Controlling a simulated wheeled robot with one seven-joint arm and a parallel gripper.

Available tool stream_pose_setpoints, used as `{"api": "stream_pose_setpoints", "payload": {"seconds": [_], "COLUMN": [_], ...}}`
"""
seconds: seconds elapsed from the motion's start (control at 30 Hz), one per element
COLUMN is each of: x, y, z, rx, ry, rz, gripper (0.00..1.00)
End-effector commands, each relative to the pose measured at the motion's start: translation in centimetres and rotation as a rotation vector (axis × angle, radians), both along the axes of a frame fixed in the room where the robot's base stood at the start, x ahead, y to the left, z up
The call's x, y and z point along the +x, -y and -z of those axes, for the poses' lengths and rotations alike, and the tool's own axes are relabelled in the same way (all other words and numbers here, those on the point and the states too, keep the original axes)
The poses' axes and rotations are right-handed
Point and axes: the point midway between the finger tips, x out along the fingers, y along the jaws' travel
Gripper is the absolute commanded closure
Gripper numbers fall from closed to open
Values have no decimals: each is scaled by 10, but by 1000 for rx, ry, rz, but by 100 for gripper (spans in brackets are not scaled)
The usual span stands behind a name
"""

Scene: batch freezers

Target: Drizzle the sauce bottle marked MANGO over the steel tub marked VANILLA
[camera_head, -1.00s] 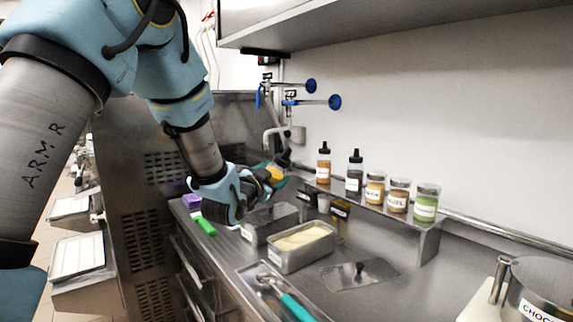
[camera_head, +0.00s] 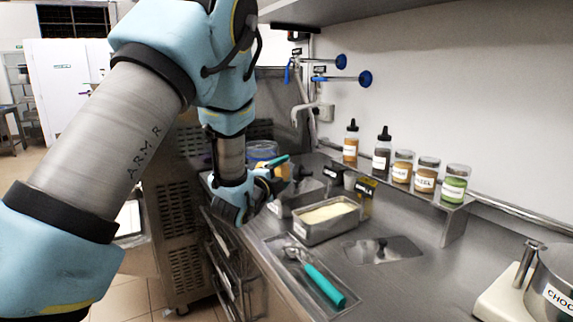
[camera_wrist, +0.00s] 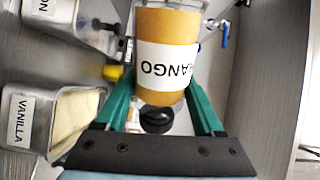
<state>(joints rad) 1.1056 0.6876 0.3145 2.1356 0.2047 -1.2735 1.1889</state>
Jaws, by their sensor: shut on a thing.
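My gripper (camera_wrist: 160,108) is shut on the sauce bottle marked MANGO (camera_wrist: 166,35), which has orange sauce and a white label. The label reads upside down in the wrist view, and a black round part (camera_wrist: 157,119) shows below the body. In the head view the bottle (camera_head: 284,170) is small and partly hidden by my gripper, and looks tilted. The steel tub marked VANILLA (camera_wrist: 68,92) holds pale yellow ice cream and lies left of the bottle in the wrist view. It also shows in the head view (camera_head: 318,237), in front of and below my gripper.
Another steel tub (camera_head: 283,206) stands beside the vanilla one. A scoop with a teal handle (camera_head: 325,286) lies in a tray. A loose steel lid (camera_head: 370,250) lies at right. Several jars and bottles stand on a raised shelf (camera_head: 430,200). A chocolate pot (camera_head: 555,285) is far right.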

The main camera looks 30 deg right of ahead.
Motion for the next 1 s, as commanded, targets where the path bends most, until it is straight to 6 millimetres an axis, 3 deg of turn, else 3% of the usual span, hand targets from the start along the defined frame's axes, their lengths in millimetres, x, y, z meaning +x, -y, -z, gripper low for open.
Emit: {"api": "stream_pose_setpoints", "payload": {"seconds": [0.27,0.6,1.0], "x": [1,-12,-14], "y": [-1,7,8], "z": [31,3,-4], "rx": [171,355,406], "ry": [303,638,726], "rz": [1,0,-2], "gripper": [100,100,100]}}
